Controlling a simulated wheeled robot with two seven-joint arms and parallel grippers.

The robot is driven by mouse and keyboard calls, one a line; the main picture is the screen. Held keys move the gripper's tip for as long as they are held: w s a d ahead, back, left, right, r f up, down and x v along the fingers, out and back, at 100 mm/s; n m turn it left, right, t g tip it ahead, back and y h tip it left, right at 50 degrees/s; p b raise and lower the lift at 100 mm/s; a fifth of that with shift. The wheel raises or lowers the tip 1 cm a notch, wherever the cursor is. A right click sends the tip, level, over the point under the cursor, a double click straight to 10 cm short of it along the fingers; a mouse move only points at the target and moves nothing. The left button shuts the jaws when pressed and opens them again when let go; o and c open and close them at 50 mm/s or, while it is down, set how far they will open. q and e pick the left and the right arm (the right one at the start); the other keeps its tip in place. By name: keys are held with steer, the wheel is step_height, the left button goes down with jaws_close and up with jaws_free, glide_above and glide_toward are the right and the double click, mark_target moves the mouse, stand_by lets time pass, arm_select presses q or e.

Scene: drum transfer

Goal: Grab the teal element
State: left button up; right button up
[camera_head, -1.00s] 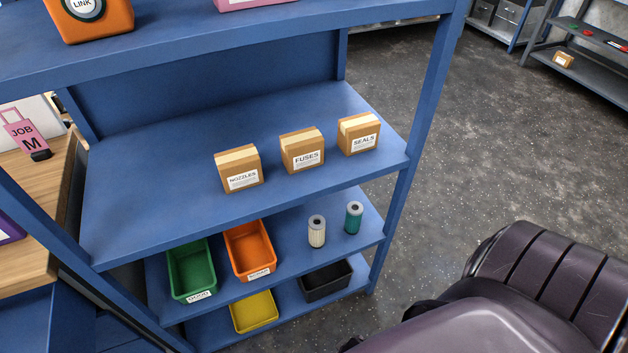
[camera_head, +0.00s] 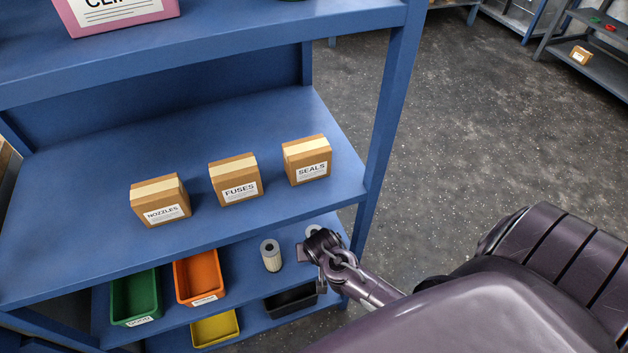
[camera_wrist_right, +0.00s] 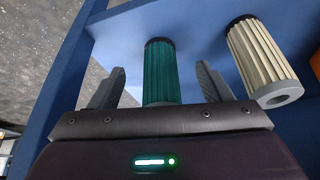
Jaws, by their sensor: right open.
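The gripper is open and holds nothing. My left gripper is out of view.
A cream filter (camera_head: 271,256) stands close by on the left; it also shows in the right wrist view (camera_wrist_right: 262,55). The shelf with boxes (camera_head: 306,160) is above. A blue post (camera_head: 384,125) is on the right. A black bin (camera_head: 291,301) is below.

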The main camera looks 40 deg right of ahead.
steer(key=w+d, duration=0.1)
steer(key=w, duration=0.2)
steer(key=w+d+f, duration=0.1)
steer(key=w, duration=0.1)
steer(key=shift+d+f, duration=0.1)
steer(key=shift+d, duration=0.2)
steer(key=c, duration=1.1)
